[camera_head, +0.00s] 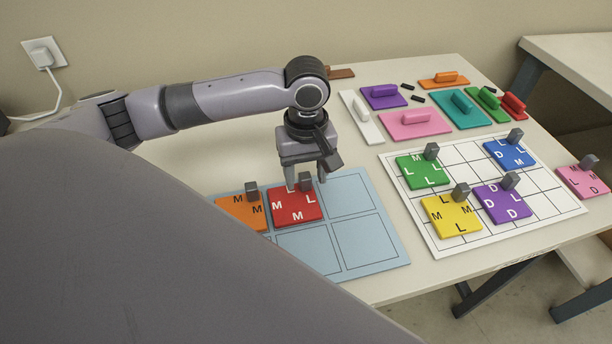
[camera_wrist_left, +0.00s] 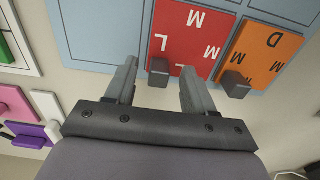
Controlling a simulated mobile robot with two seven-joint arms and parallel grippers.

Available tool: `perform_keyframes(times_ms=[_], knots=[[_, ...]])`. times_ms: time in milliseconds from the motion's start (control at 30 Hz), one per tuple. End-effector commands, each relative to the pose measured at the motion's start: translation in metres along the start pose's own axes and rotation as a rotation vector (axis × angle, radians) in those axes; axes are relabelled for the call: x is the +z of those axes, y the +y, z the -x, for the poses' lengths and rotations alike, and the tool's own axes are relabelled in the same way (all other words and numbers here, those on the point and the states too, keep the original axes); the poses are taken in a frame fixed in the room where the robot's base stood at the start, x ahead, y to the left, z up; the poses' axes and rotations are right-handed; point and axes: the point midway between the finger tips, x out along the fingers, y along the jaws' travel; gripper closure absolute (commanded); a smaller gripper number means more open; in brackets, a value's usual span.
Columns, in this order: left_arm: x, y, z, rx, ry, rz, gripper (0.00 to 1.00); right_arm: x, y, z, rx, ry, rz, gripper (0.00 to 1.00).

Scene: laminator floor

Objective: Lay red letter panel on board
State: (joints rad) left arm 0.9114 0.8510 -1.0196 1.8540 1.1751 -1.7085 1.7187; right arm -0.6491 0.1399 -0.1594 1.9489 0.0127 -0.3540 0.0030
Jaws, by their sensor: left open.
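The red letter panel (camera_head: 294,207) lies on the light blue mat (camera_head: 385,258), beside the orange letter panel (camera_head: 240,213). It has white letters and a grey knob (camera_head: 305,182). My left gripper (camera_head: 306,183) is open above the far edge of the red panel, close to its knob. In the left wrist view, the knob (camera_wrist_left: 159,71) shows between the two fingers of the gripper (camera_wrist_left: 158,75), nearer one finger. Whether a finger touches it is unclear. The white gridded board (camera_head: 437,246) holds green, yellow, purple and blue letter panels. My right gripper is out of view.
A pink letter panel (camera_head: 583,180) lies off the board's right edge. Several coloured handled blocks, such as the pink one (camera_head: 415,124), lie behind the board. A white bar (camera_head: 360,118) lies behind the mat. Several board cells are empty.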

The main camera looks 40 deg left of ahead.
Motion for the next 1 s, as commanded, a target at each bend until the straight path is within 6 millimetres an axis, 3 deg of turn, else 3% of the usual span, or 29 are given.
perform_keyframes(times_ms=[300,500,1000], knots=[[0.0,0.001,0.071,0.005,0.001,0.0,0.46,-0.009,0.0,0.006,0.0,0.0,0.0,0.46],[0.0,0.001,0.1,0.004,0.001,0.0,0.46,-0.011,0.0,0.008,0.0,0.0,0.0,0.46],[0.0,0.001,0.107,0.001,-0.001,0.001,0.46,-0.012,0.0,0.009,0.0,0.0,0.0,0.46]])
